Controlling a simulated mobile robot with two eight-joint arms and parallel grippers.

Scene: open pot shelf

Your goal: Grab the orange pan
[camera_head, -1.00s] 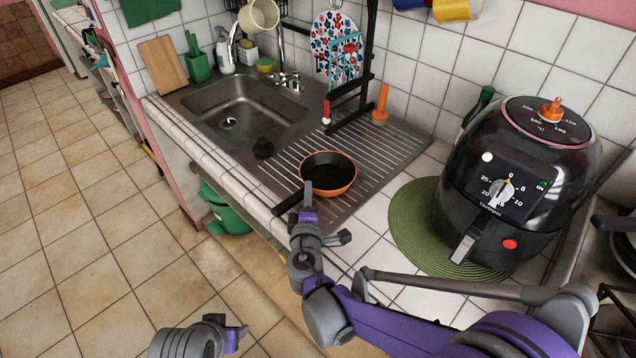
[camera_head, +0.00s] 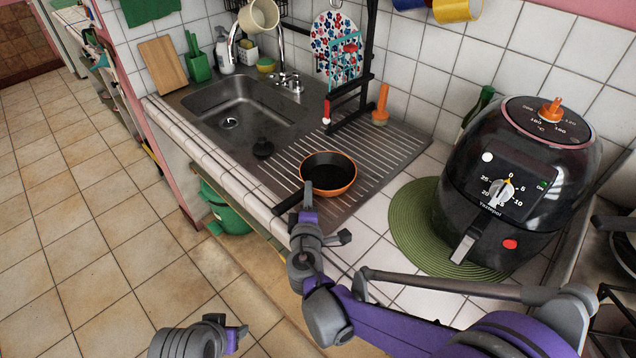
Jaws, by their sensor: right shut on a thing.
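The orange pan (camera_head: 329,175), black inside with an orange outer wall, sits on the ribbed metal drainboard right of the sink. Its dark handle points toward the lower left, to the counter's front edge. My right gripper (camera_head: 307,198) is at the handle and shut on it; the fingers hide part of the handle. My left gripper (camera_head: 236,338) is low at the bottom edge, over the floor and away from the counter. Its fingers are too small and turned to tell whether they are open.
A black air fryer (camera_head: 515,190) stands on a green round mat (camera_head: 408,222) to the right. A black rack (camera_head: 352,100) stands behind. Tiled floor is clear at left.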

